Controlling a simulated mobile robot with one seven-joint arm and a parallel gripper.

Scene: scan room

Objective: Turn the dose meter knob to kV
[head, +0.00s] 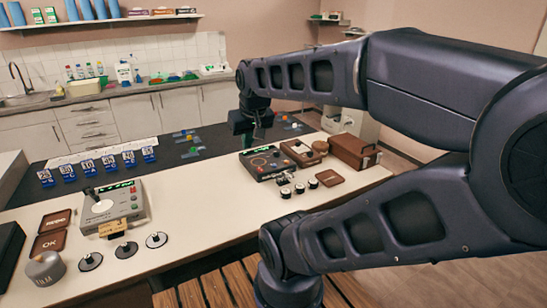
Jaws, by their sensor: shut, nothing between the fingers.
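A black box (272,162) with a round dial on its top face and a small lit green display lies on the white counter, right of centre. A grey instrument (129,203) with a green display, a white disc and a black lever stands at the left. The lettering on both is too small to read, so I cannot tell which is the dose meter or where a knob points. My gripper (259,137) is shut and empty, pointing down above the back edge of the black box. It looks apart from the box; the exact gap is unclear.
A brown case (354,151) and a brown open box (303,152) stand right of the black box. Several small black knobs lie in front of it. Blue numbered stands (87,168) line the back left. The counter's middle (205,190) is clear.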

